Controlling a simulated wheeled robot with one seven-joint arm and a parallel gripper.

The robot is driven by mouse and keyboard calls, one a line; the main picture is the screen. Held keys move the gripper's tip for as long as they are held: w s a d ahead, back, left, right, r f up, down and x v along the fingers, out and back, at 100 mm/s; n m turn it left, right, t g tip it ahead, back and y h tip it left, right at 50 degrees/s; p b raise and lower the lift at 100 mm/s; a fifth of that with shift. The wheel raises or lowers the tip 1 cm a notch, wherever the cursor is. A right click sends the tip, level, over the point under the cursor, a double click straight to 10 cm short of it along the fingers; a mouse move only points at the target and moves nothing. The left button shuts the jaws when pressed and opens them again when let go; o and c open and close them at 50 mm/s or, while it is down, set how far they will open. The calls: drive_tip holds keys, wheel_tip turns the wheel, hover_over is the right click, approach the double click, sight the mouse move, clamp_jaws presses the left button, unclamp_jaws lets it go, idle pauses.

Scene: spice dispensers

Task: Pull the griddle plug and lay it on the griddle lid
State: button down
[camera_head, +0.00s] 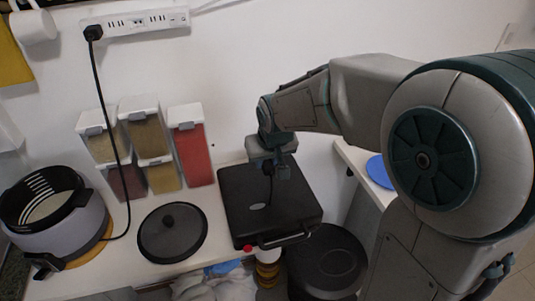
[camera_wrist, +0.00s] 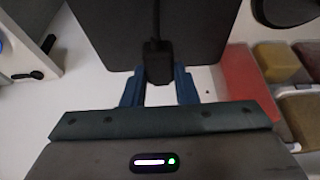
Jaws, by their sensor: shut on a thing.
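The black griddle (camera_head: 240,188) stands on the white counter with its flat lid closed and its handle at the front. My gripper (camera_head: 272,172) is over the back part of the lid, pointing down. It is shut on the black griddle plug (camera_wrist: 157,62), which sits between the two blue fingers in the wrist view. The plug is small and mostly hidden by the fingers in the head view, and its dark cord hangs toward the lid. The lid (camera_wrist: 105,30) also shows in the wrist view. I cannot tell the exact gap between plug and lid.
A power strip (camera_head: 148,21) on the wall holds another black plug (camera_head: 93,33), whose cord runs to the rice cooker (camera_head: 62,229). Several spice dispensers (camera_head: 189,146) hang left of the griddle. A round dark lid (camera_head: 172,240) lies on the counter.

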drive_tip(key=shift+f+b, duration=1.55)
drive_tip(key=shift+f, duration=0.85)
drive_tip(key=c, duration=1.1)
unclamp_jaws()
drive_tip(key=shift+o, duration=0.2)
drive_tip(key=v, duration=1.4)
drive_tip(key=shift+s+d+f, duration=0.1)
drive_tip(key=shift+f, duration=0.05)
